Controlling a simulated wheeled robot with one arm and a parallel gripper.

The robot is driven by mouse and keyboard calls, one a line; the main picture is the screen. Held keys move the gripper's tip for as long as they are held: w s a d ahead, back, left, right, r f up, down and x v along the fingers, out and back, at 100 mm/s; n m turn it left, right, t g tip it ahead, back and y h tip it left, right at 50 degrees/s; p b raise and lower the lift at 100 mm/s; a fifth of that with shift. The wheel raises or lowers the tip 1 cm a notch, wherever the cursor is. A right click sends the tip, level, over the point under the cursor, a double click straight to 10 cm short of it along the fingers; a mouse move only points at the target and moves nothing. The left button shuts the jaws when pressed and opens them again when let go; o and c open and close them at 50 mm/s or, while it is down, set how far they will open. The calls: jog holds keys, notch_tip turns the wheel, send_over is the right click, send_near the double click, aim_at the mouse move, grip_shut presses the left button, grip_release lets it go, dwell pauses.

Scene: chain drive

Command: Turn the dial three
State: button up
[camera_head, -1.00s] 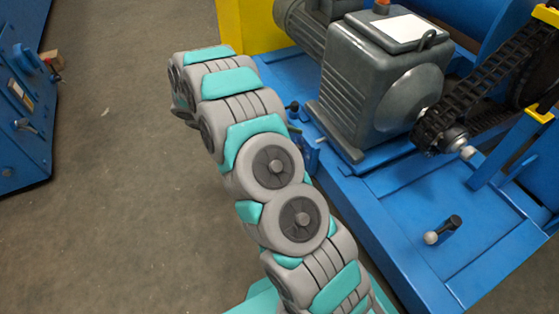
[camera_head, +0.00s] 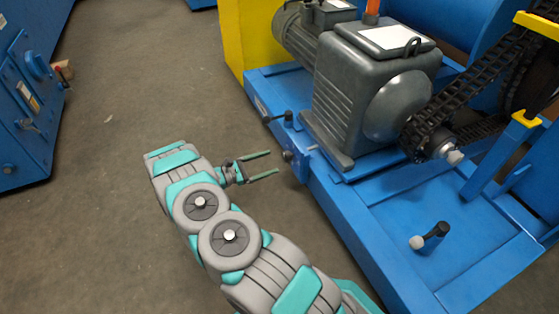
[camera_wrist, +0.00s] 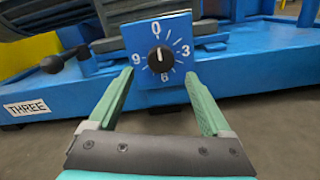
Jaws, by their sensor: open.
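The dial (camera_wrist: 161,58) is a round black knob with a white mark, on a blue plate (camera_wrist: 179,29) numbered 0, 3, 6 and 9. Its mark points up, near 0. A label reading THREE (camera_wrist: 27,107) is on the blue base to its left in the wrist view. In the head view the dial (camera_head: 287,156) is small, on the side of the blue base. My gripper (camera_head: 277,164) is open and empty, its green fingers pointing at the dial from a short distance. In the wrist view the dial plate shows between and beyond the fingertips of my gripper (camera_wrist: 160,75).
A black-knobbed lever (camera_wrist: 62,61) sticks out left of the dial; it also shows in the head view (camera_head: 277,117). A grey gearbox (camera_head: 365,90) with a chain (camera_head: 460,95) stands on the base. Another lever (camera_head: 430,237) is at right. A blue cabinet (camera_head: 28,100) is far left; floor between is clear.

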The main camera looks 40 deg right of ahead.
aim_at(284, 158)
jog(key=x, duration=0.6)
jog(key=shift+s+a, duration=0.1)
grip_shut()
dwell(0.6)
